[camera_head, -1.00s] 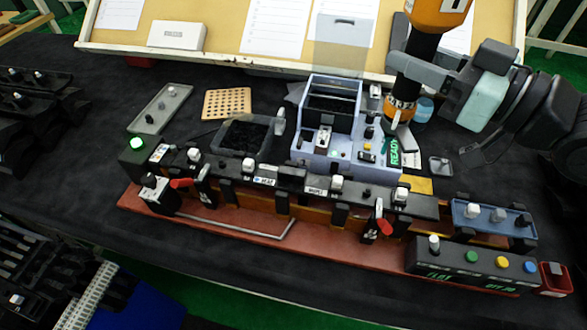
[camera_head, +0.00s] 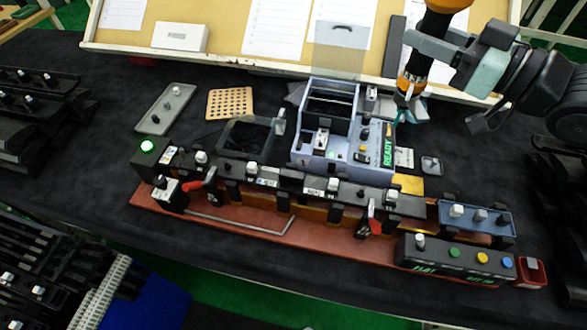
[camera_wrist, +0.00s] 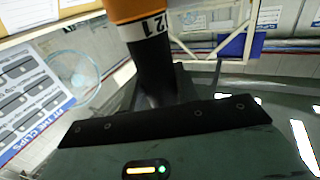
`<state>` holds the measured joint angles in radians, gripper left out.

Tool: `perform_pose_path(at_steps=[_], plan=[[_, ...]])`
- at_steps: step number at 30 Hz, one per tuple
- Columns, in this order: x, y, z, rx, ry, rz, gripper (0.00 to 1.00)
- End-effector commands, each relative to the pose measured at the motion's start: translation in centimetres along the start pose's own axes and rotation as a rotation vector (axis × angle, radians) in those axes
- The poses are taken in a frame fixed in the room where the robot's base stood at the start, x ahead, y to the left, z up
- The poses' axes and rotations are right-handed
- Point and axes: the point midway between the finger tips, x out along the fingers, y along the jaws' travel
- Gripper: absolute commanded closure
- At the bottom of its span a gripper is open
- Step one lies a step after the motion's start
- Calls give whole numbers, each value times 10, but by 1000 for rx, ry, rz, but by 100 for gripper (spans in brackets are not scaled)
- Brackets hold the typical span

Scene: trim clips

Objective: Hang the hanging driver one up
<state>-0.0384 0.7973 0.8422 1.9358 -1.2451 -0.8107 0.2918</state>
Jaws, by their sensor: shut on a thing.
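The hanging driver (camera_head: 425,48) is an orange and black tool, upright and slightly tilted, at the upper right of the head view. Its orange top runs out of the picture. My gripper (camera_head: 432,48) is shut around its black middle part, coming from the right. The driver's lower end is behind the right side of the grey-blue machine, in front of the board. In the wrist view the driver (camera_wrist: 152,58) rises from between the fingers, with its orange part at the top. The fingertips are mostly hidden there. I cannot make out the hanger.
A grey-blue machine (camera_head: 348,150) with a READY display stands left of the driver. A long red-brown fixture (camera_head: 230,220) with clamps lies in front. A tan board (camera_head: 225,38) with papers is behind. A teal item (camera_head: 410,116) sits under the driver.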

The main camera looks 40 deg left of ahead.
Motion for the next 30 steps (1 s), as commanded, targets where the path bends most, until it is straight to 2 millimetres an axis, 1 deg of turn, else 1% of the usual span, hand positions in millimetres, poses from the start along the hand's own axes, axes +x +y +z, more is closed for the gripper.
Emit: perform_pose_path(at_steps=[3,6,12,28,29,30], plan=[[1,12,-1,0,0,1,100],[0,10,-12,-1,0,0,100],[0,10,-20,-1,0,0,100],[0,10,-20,-1,0,0,100],[0,10,-20,-1,0,0,66],[0,10,-20,-1,0,0,55]])
